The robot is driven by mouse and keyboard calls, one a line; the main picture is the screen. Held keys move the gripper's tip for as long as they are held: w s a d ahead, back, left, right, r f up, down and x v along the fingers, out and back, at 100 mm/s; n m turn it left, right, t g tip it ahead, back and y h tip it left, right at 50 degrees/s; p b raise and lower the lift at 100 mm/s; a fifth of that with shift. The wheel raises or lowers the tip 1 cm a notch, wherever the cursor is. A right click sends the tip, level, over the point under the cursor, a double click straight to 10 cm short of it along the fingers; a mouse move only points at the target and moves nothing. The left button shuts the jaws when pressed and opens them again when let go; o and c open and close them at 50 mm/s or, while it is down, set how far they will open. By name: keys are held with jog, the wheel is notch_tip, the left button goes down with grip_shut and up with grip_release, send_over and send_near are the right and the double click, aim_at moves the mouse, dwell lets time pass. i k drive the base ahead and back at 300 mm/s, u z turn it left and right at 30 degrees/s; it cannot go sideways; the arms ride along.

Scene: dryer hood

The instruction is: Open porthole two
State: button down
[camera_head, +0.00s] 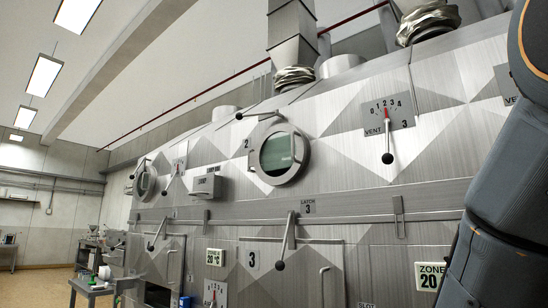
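Porthole two (277,155) is a round window with a thick metal rim and greenish glass, set in the slanted metal hood right of the middle. A black "2" is marked at its upper left. It looks shut. A bar handle (252,160) shows on its left side. A lever with a black ball knob (240,116) lies above it, pointing left. My arm fills the right edge of the picture. My gripper is out of view.
Another porthole (145,184) is farther left. A vent 3 lever (387,158) hangs to the right. Below are a latch 3 lever (281,265) and hatch 3 (262,270). A small table (90,290) stands at the lower left, beside open floor.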

aim_at(276, 160)
jog(key=u, duration=1.95)
jog(key=i, duration=0.6)
jog(key=z, duration=1.65)
